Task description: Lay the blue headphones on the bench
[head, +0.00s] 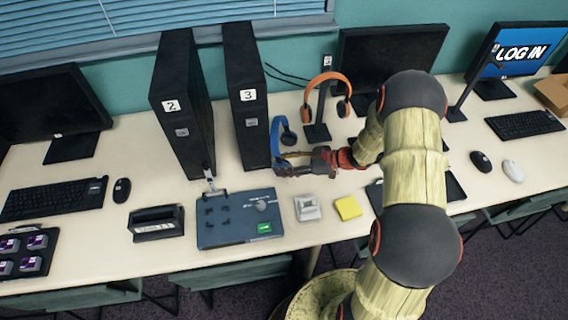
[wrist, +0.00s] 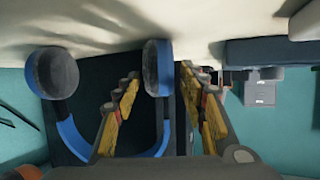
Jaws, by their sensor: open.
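The blue headphones (head: 275,136) are beside the right side of the black tower marked 3 (head: 246,92). In the wrist view the headphones (wrist: 68,135) show both grey-padded ear cups and the blue band, against a dark surface. My gripper (head: 286,164) is at the headphones, low over the bench (head: 80,238). In the wrist view my gripper (wrist: 160,74) has its fingers apart, with one ear cup and its side of the band between them. I cannot tell whether the fingers touch it, or whether the headphones rest on the bench.
Orange headphones (head: 327,78) hang on a stand just behind my gripper. Another tower, marked 2 (head: 180,100), stands to the left. In front lie a blue-grey case (head: 238,232), a small grey device (head: 307,209) and a yellow pad (head: 348,208). Bare bench shows between these.

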